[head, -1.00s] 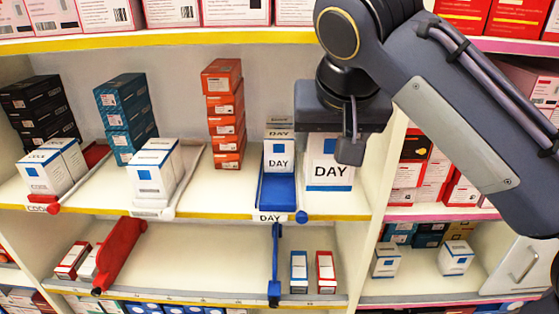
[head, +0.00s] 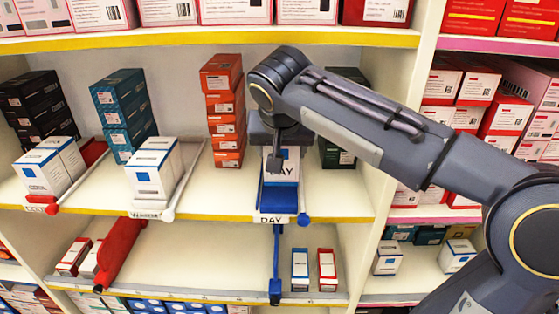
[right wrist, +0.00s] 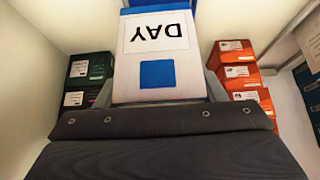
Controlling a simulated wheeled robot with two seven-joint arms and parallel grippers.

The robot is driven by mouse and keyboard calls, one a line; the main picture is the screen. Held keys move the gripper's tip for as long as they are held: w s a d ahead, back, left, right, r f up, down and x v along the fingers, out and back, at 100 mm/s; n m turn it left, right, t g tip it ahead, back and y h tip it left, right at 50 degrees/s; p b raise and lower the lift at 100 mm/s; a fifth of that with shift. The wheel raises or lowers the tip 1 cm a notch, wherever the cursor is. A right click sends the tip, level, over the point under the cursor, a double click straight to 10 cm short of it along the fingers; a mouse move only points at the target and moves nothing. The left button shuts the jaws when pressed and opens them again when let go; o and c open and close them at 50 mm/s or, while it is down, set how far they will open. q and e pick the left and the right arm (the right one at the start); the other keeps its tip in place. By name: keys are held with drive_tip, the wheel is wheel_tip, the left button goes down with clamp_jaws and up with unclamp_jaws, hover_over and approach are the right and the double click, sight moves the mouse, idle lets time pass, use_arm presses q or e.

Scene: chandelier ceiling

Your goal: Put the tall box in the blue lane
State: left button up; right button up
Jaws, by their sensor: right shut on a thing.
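The tall box (head: 292,164) is white with a blue square and a DAY label. My right gripper (head: 277,152) is shut on it from above and partly covers it. The box is upright over the blue lane (head: 279,200), at its back part; I cannot tell whether it touches the lane floor. The right wrist view shows the box (right wrist: 157,72) between the fingers. The DAY box seen earlier in the lane is hidden now. My left gripper is not in view.
Orange boxes (head: 222,110) are stacked left of the lane, dark green boxes (head: 338,150) to the right. A white lane (head: 186,185) with white boxes is farther left. A yellow-edged shelf (head: 330,38) is above. Shelf front right of the lane is clear.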

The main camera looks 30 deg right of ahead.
drive_tip(key=f, duration=0.3)
drive_tip(key=shift+w+p, duration=0.35)
drive_tip(key=shift+w, duration=0.05)
drive_tip(key=shift+f, duration=0.55)
drive_tip(key=shift+f, duration=0.1)
drive_tip(key=shift+f+b, duration=0.15)
drive_tip(key=shift+b, duration=0.15)
drive_tip(key=o, duration=1)
drive_tip(key=shift+o, duration=0.2)
